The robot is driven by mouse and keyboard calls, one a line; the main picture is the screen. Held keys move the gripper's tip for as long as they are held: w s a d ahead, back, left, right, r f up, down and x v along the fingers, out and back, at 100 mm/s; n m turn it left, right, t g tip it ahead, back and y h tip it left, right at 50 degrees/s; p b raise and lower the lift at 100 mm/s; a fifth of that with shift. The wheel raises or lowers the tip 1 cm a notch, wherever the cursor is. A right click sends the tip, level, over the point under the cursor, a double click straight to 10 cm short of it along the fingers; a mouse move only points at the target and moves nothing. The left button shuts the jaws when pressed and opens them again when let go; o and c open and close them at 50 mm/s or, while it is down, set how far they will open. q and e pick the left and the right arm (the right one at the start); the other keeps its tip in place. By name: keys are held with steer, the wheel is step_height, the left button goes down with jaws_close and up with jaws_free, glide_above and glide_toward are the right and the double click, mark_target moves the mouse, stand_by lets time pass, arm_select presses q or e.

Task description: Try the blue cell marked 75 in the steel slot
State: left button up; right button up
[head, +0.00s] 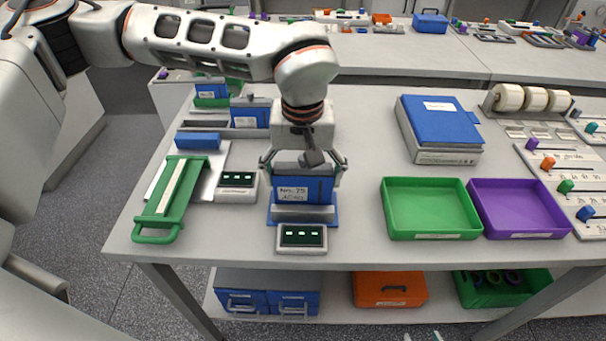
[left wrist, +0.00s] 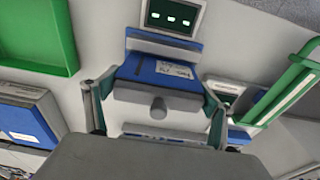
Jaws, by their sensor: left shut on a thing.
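The blue cell (head: 304,190), with a white label that seems to read No. 75, stands upright at a holder with a grey front bar (head: 303,213) and a blue base. How deep it sits is hidden. My left gripper (head: 303,170) is shut on the cell from above, one finger at each side. The left wrist view shows the cell (left wrist: 158,72) between the fingers (left wrist: 158,100), with the grey bar (left wrist: 163,47) beyond it. A readout with lit marks (head: 302,236) sits in front of the holder. My right gripper's tips (head: 422,335) show apart at the bottom edge, empty.
A green-handled fixture (head: 152,232) and a second readout (head: 237,181) stand to the left. Other blue cells (head: 250,114) stand behind. A green tray (head: 430,237), a purple tray (head: 518,236) and a blue-topped box (head: 440,122) stand to the right. Table between holder and green tray is clear.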

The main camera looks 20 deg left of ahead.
arm_select(q)
steer(key=shift+f+b, duration=0.5)
steer(key=shift+f, duration=0.45)
stand_by(0.6)
steer(key=shift+r, duration=0.15)
stand_by(0.9)
steer(key=shift+r+p, duration=0.9)
steer(key=shift+r, duration=0.3)
steer(key=shift+r+p, duration=1.65)
steer(key=shift+r, duration=0.9)
steer(key=shift+r+p, duration=0.35)
steer(key=shift+p, duration=0.15)
steer(key=shift+r, duration=0.3)
